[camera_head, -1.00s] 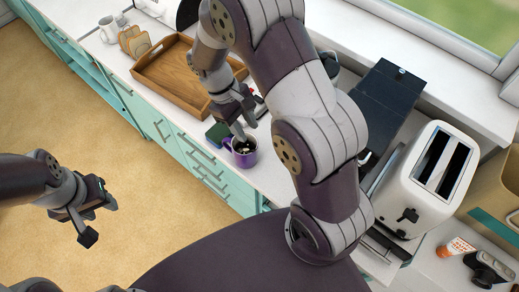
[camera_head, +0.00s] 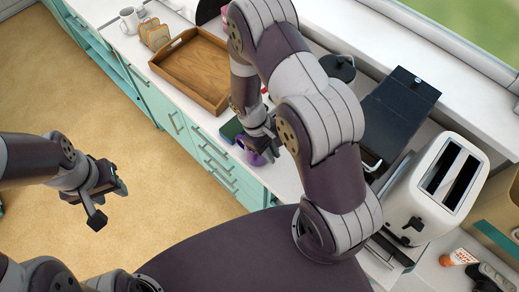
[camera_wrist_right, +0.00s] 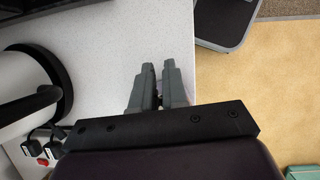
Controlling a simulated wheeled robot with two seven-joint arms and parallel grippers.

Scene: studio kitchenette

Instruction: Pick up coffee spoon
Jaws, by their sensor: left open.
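A purple mug (camera_head: 251,158) stands near the front edge of the white counter in the head view, largely covered by my right gripper. I cannot make out the coffee spoon. My right gripper (camera_head: 263,143) is at the mug. Its two fingers show close together in the right wrist view (camera_wrist_right: 158,82), with a narrow gap and something small and dark between them. I cannot tell whether they grip it. The mug does not clearly show there. My left gripper (camera_head: 104,200) is open and empty over the floor, well away from the counter.
A dark green block (camera_head: 231,130) is beside the mug. A white toaster (camera_head: 432,190) and a dark box (camera_head: 401,112) stand to the right.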

